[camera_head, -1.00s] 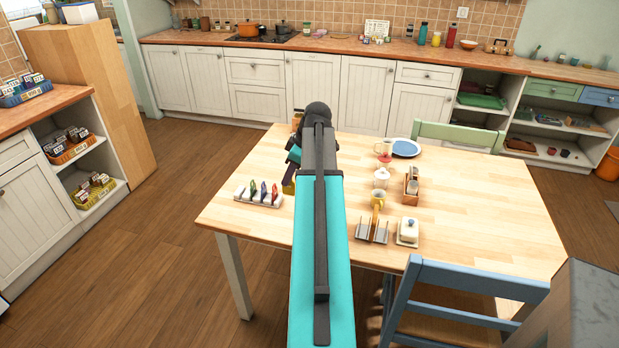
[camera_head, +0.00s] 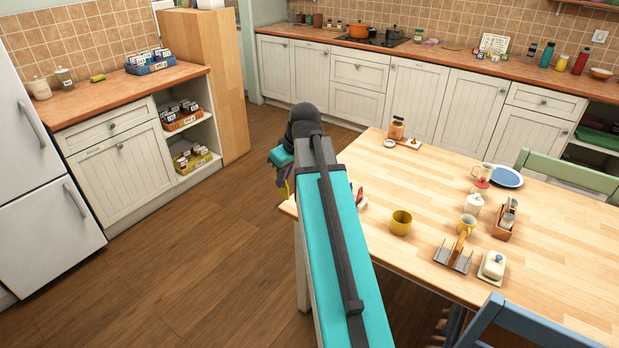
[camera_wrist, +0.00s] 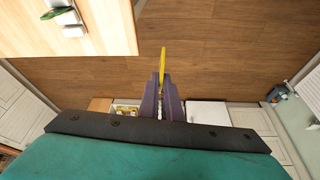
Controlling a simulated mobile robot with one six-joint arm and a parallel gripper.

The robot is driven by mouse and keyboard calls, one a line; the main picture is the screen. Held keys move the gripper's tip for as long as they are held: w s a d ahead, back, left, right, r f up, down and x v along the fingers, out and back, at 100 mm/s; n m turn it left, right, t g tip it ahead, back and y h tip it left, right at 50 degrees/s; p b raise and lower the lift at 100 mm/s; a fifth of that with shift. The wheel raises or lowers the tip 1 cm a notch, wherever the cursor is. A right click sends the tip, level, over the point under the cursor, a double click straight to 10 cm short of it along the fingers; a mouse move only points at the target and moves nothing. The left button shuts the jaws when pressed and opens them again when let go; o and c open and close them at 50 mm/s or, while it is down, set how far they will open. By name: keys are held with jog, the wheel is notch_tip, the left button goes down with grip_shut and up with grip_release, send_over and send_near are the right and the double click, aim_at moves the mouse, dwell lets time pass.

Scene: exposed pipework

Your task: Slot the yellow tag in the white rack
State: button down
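The yellow tag (camera_wrist: 163,62) is pinched edge-on between the purple fingers of my gripper (camera_wrist: 163,88) in the wrist view. It is over the wooden floor, off the table's edge.
The wooden table (camera_head: 560,235) carries a yellow bowl (camera_head: 401,223), a metal rack (camera_head: 453,257), a butter dish (camera_head: 492,266), mugs and a jar (camera_head: 397,128). Shelves with tag baskets (camera_head: 192,158) stand at left. Open floor lies between cabinets and table.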

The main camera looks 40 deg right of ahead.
jog(key=w+a+r+m, duration=0.1)
jog(key=a+r, duration=0.1)
jog(key=a, duration=1)
jog(key=w+a+r, duration=0.1)
jog(key=a+r, duration=0.1)
jog(key=a, duration=1.1)
jog(key=shift+w+a+r+m+h, duration=0.2)
jog(key=shift+a+m+h, duration=0.1)
jog(key=shift+m, duration=0.1)
